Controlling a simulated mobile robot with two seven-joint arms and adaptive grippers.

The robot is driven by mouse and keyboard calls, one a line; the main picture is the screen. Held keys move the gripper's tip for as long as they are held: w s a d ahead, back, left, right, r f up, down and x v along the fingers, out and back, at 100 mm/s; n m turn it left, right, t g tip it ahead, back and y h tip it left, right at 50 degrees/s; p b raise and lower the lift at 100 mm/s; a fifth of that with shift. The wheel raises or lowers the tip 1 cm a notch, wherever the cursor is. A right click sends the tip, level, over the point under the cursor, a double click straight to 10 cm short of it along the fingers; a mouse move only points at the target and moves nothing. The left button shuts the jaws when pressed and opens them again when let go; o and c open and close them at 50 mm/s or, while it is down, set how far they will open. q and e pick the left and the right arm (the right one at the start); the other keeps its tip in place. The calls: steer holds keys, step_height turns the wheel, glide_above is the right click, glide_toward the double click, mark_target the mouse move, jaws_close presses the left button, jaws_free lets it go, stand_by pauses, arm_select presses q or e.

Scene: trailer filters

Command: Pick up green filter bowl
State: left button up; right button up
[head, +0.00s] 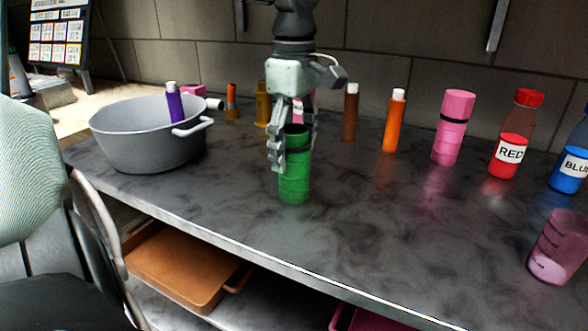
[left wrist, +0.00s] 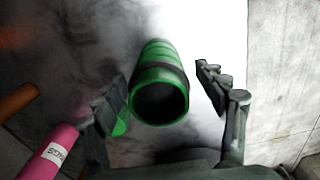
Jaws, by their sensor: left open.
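The green filter bowl (head: 294,183) is a green cylinder with a dark band near its top. It stands upright on the grey counter. My left gripper (head: 291,158) comes down over it from above, open, with its fingers around the upper part of the bowl. In the left wrist view the bowl (left wrist: 161,75) lies between the two spread fingers (left wrist: 160,92), its dark open mouth facing the camera. A gap shows between the bowl and the right-hand finger; whether the left-hand finger touches it I cannot tell. My right gripper is not in view.
A grey pot (head: 140,150) with a purple bottle (head: 175,103) stands left. Behind are brown (head: 350,113) and orange (head: 394,121) bottles. A pink cylinder (head: 453,128), red bottle (head: 515,135), blue bottle (head: 571,165) and pink beaker (head: 558,246) stand right. The front middle counter is clear.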

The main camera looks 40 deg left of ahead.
mark_target(294, 185)
arm_select(q)
steer(key=shift+f, duration=1.35)
steer(key=c, duration=1.3)
